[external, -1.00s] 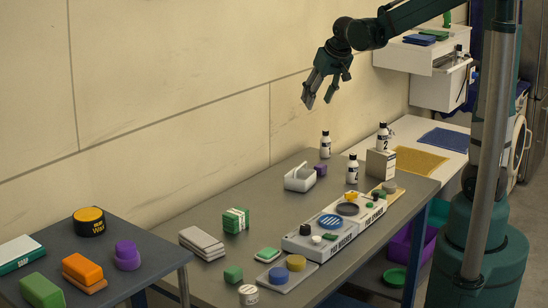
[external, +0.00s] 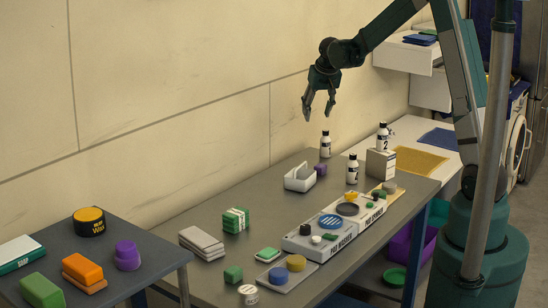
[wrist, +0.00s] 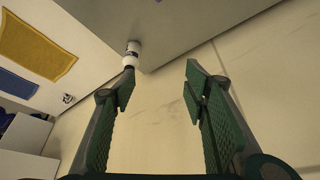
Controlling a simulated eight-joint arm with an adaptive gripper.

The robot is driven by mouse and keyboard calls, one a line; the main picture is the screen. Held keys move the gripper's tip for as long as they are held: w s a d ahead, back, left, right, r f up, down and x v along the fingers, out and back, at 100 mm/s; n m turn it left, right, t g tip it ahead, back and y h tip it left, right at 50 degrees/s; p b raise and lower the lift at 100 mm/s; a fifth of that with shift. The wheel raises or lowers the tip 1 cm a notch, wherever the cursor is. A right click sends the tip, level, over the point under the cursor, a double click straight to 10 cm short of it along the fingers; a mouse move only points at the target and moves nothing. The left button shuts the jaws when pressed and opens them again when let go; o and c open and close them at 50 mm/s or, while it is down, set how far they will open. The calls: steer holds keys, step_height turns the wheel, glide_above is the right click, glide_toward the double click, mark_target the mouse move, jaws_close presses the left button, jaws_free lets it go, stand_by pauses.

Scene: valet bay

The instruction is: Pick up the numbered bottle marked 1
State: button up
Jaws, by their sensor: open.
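Three white bottles with black caps show in the external view. One bottle (external: 325,146) stands at the back of the grey table near the wall, one bottle (external: 352,170) stands nearer the front, and the bottle marked 2 (external: 383,137) stands at the white box. I cannot read the numbers on the first two. My gripper (external: 319,113) is open and empty, pointing down, above the back bottle in the picture and apart from it. In the wrist view the open fingers (wrist: 160,72) point toward the table edge, with a bottle (wrist: 131,52) beyond the left fingertip.
A white holder (external: 299,179) and a purple block (external: 321,170) are close to the back bottle. A white box (external: 380,164) stands to its right. White trays (external: 302,240) with several lids lie in front. The wall (external: 220,60) is close behind the gripper.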

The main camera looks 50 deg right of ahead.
mark_target(325, 131)
steer(key=shift+m+g, duration=0.4)
steer(key=shift+m, duration=0.5)
steer(key=w+d+f, duration=0.1)
steer(key=d+f, duration=0.2)
steer(key=d, duration=0.1)
steer(key=w+d+f, duration=0.1)
steer(key=d+f, duration=0.3)
steer(key=w+d+f, duration=0.1)
steer(key=d+f, duration=0.3)
steer(key=shift+w+d+f, duration=0.1)
steer(key=shift+w+f, duration=0.05)
steer(key=shift+f, duration=0.05)
steer(key=shift+x, duration=1.3)
steer(key=shift+x, duration=2.6)
steer(key=shift+d, duration=0.15)
steer(key=shift+c, duration=0.7)
steer(key=c, duration=1)
